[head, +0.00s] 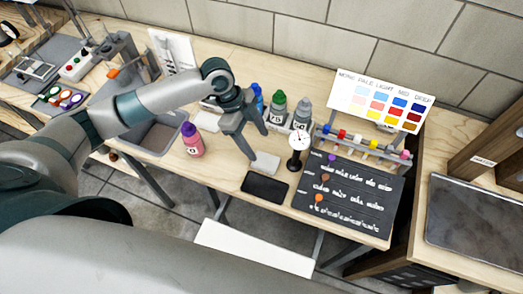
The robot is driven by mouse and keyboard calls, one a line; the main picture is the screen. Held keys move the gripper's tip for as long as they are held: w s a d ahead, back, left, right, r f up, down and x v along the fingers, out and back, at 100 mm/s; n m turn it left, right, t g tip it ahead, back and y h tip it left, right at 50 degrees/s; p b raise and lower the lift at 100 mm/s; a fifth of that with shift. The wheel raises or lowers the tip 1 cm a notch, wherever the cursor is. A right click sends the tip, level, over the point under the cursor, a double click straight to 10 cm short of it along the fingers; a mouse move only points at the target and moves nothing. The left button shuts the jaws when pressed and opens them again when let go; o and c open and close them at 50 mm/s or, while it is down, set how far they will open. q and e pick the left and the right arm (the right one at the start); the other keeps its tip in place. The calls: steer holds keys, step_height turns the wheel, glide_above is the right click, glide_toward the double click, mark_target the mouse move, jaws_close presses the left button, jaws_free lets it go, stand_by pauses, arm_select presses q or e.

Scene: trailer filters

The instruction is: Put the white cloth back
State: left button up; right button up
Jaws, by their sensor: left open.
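My left gripper (248,146) is open above the wooden bench, its fingers pointing down, with nothing seen between them. A small pale flat piece (265,163), which may be the white cloth, lies on the bench just beyond the fingertips, to their lower right. Another whitish item (207,122) sits behind my left wrist, partly hidden; I cannot tell which of the two is the cloth. My right gripper is not in view.
A pink bottle (192,140) stands left of the gripper; green (277,108) and grey (302,114) bottles stand behind. A round dial gauge (298,143), black pad (265,187), dark board (350,195), filter rack (362,147) and colour chart (380,98) crowd the right.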

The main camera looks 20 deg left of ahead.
arm_select(q)
steer(key=shift+v, duration=1.35)
steer(key=shift+f, duration=0.1)
